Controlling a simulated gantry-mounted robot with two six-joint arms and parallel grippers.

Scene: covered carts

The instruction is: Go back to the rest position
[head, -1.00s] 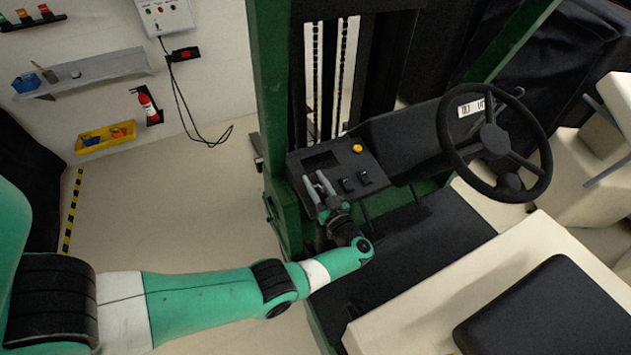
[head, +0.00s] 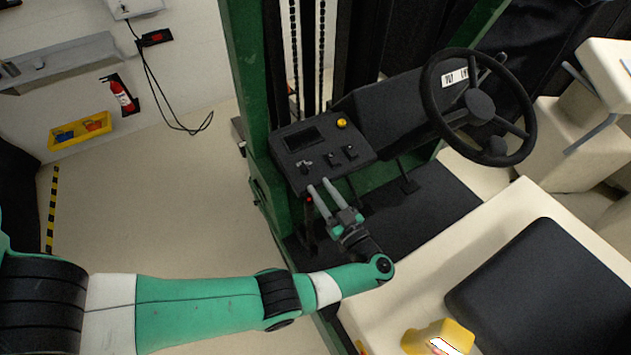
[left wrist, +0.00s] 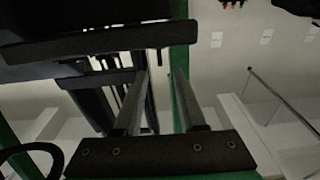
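My left gripper (head: 319,190) is in the head view, just in front of the near edge of the black control panel (head: 318,148). Its two grey fingers are parallel with a gap between them, and nothing is held. In the left wrist view the two fingers (left wrist: 155,90) also stand apart with an empty gap. The panel carries a yellow knob (head: 341,123) and several small black switches. My right gripper is in neither view.
A steering wheel (head: 478,106) is right of the panel. A cream seat base with a black cushion (head: 529,283) fills the lower right, with a yellow object (head: 438,336) at its front. A green mast post (head: 243,80) stands left of the panel. Open floor (head: 150,200) lies farther left.

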